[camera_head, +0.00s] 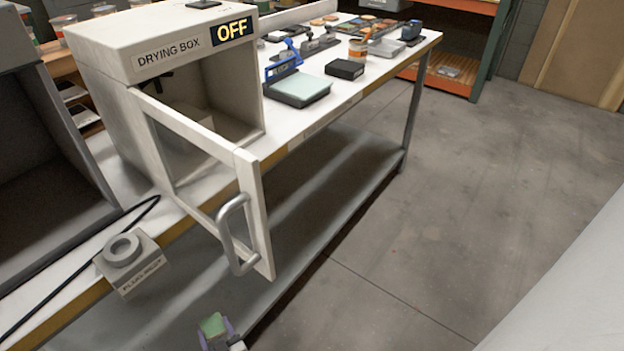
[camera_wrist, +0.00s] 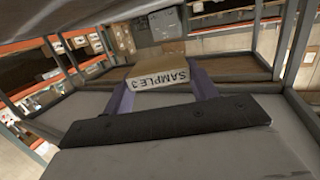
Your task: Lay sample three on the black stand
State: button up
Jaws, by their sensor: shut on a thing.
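Sample three (camera_wrist: 158,77) is a block with a "SAMPLE 3" label on its edge, seen between the two purple fingers of my gripper (camera_wrist: 163,88) in the wrist view. My gripper (camera_head: 217,336) is shut on it. In the head view the sample shows a green face (camera_head: 213,325), low at the bottom edge, in front of the bench and below its top. A small black block (camera_head: 345,69), which looks like the black stand, sits on the white bench top near its front edge, well away from my gripper. Its top looks bare.
The drying box (camera_head: 165,65) reads OFF, and its door (camera_head: 205,180) with a grey handle hangs open between my gripper and the stand. A blue-framed device (camera_head: 297,88) stands left of the stand, an orange-labelled jar (camera_head: 358,48) behind. The floor at right is clear.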

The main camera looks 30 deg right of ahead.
aim_at(342, 64)
jog(key=i+l, duration=0.1)
jog(key=l, duration=2.5)
jog(key=i, duration=0.05)
